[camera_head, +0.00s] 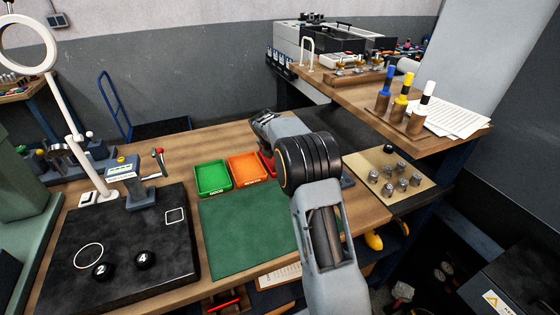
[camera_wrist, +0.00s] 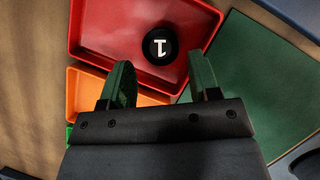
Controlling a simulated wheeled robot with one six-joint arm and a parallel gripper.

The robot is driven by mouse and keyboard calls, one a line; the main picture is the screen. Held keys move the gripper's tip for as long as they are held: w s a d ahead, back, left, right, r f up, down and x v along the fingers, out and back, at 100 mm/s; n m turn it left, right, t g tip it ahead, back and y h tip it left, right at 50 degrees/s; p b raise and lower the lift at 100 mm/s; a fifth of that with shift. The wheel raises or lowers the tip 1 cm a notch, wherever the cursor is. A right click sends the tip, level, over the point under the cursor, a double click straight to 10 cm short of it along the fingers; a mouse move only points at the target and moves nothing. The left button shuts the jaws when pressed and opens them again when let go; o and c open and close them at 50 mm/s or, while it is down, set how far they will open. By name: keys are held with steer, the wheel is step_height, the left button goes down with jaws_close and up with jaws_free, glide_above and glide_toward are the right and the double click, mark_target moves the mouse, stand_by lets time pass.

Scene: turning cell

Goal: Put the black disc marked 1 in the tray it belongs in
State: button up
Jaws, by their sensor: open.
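The black disc marked 1 (camera_wrist: 160,45) shows in the wrist view within the red tray (camera_wrist: 97,28), near the tray's lower right wall. Its white 1 faces the camera. My gripper (camera_wrist: 160,78) is open above the tray's edge, its two green-padded fingers apart. The disc shows just beyond the fingertips, between their lines, and nothing is held. In the head view my arm hides the disc and most of the red tray (camera_head: 266,165). The orange tray (camera_head: 248,183) and green tray (camera_head: 212,190) stand to its left.
Black discs marked 2 (camera_head: 102,271) and 4 (camera_head: 145,260) lie on the black mat (camera_head: 150,287) at the left. The green mat (camera_head: 245,235) in front of the trays is clear. A board (camera_head: 385,195) with several metal parts lies to the right.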

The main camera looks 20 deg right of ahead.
steer(key=s+a+r+m+y, duration=0.1)
steer(key=s+a+r+m, duration=0.45)
steer(key=s+r, duration=0.45)
steer(key=s+a+f+m+y, duration=0.1)
steer(key=s+a+m, duration=0.2)
steer(key=s+m, duration=0.6)
steer(key=s+a+f+m+t+y, duration=0.1)
steer(key=s+a+m+y, duration=0.1)
steer(key=s+m, duration=0.8)
steer(key=s+a, duration=0.1)
steer(key=s, duration=0.3)
steer(key=shift+a+f, duration=0.3)
steer(key=shift+s, duration=0.1)
